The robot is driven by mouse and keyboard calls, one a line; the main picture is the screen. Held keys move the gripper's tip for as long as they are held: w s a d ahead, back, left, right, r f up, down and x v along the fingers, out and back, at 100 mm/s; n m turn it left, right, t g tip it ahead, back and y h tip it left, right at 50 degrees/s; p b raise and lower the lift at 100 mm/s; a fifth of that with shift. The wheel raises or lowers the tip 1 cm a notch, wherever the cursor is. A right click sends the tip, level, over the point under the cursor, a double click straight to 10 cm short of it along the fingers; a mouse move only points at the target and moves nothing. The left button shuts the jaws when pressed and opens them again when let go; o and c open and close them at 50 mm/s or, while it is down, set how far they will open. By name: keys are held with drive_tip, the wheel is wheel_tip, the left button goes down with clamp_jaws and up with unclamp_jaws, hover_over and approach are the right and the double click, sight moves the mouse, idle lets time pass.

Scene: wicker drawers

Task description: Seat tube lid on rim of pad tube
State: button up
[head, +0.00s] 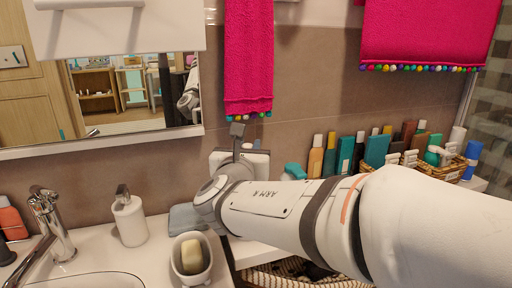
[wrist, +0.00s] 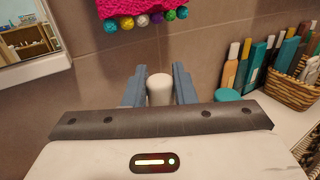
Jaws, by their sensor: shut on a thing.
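My gripper (wrist: 159,88) shows in the wrist view with its two blue fingers on either side of a white round-topped cylinder (wrist: 159,90). It is shut on this cylinder, which fills the gap between the fingers. I cannot tell from its shape whether it is the tube lid or the pad tube. Its lower part is hidden behind the dark gripper bar. In the head view my arm hides most of the gripper, near the tiled wall below the hanging pink towel. No other piece is clearly recognisable as the lid or the tube.
A teal round-topped item (wrist: 228,96) stands right of the fingers; several bottles and a wicker basket (wrist: 291,90) are beyond it. In the head view, a soap dispenser (head: 129,217), a soap dish (head: 191,274) and a tap (head: 50,222) stand left. Pink towels (head: 248,55) hang above.

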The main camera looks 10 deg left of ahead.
drive_tip(key=shift+f, duration=0.4)
drive_tip(key=o, duration=1.1)
drive_tip(key=shift+r, duration=0.1)
drive_tip(key=shift+c, duration=0.2)
drive_tip(key=s, duration=0.7)
drive_tip(key=shift+s+d, duration=0.25)
drive_tip(key=shift+s, duration=0.15)
